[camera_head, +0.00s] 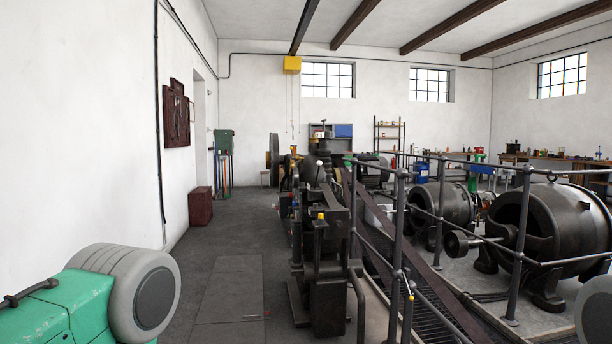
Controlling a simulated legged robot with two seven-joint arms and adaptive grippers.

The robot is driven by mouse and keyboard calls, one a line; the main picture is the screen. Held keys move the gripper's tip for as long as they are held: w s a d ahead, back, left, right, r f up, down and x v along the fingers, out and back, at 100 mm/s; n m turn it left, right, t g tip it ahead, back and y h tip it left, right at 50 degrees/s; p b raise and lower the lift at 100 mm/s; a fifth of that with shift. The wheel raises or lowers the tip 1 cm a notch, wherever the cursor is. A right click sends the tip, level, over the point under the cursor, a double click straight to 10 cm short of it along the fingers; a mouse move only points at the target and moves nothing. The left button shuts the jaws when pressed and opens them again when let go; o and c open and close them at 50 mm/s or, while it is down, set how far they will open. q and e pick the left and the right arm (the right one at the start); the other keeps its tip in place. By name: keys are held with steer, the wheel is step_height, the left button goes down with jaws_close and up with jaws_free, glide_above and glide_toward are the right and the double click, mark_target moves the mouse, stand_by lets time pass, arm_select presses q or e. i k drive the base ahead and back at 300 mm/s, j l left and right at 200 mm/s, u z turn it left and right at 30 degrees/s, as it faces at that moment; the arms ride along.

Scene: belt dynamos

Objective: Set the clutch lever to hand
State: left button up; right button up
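I cannot tell for sure which part is the clutch lever. One upright lever (320,232) with a yellow top stands on the dark machine (328,270) in the middle. A thin rod (408,312) with a yellow piece near its upper end stands close to the railing, lower right of centre. Any hand or belt marking is too small to read. Neither of my grippers shows. Green and grey parts at the lower left and a grey rounded part at the lower right edge appear to be my own arms.
A metal railing (525,240) and a sloping dark beam (415,266) lie right of the machine. Large black dynamos (556,232) stand behind the railing. A dark red box (200,206) is by the left wall.

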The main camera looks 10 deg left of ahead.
mark_target(319, 163)
steer(key=i+j, duration=0.2)
steer(key=i, duration=0.2)
steer(key=i+j, duration=0.15)
steer(key=i, duration=0.3)
steer(key=i+j+u, duration=0.1)
steer(key=i, duration=0.3)
steer(key=i+j, duration=0.25)
steer(key=i, duration=0.15)
